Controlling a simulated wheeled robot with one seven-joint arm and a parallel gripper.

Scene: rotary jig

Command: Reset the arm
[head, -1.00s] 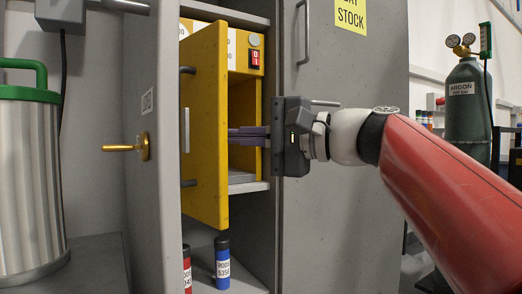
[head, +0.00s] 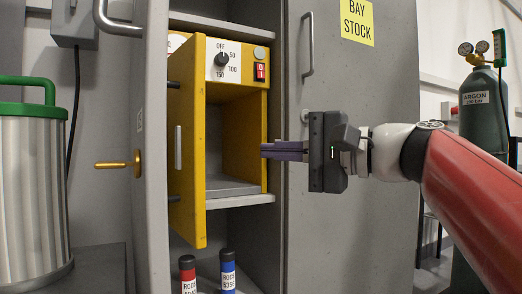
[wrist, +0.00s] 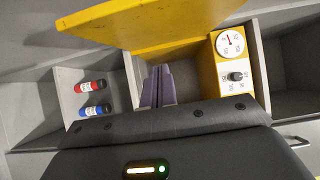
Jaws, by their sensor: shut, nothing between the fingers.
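My gripper (head: 265,151) is shut and empty, its purple fingers together. In the head view it points left, in front of the right edge of the yellow oven's opening. In the wrist view the closed fingers (wrist: 157,86) reach toward the oven's open cavity. My red and white arm comes in from the right. The yellow oven (head: 264,130) sits on a cabinet shelf, and its yellow door (head: 192,150) stands open on the left. The part of the cavity that I can see looks empty. A dial (head: 222,60) and a red switch (head: 260,72) are on its upper panel.
The grey cabinet's right door (head: 350,240) is behind my gripper. Its left door (head: 155,230) stands open. A red rod tube (head: 188,275) and a blue one (head: 227,272) stand below the oven. A green-topped metal drum (head: 30,180) is at left; an argon cylinder (head: 483,115) is at right.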

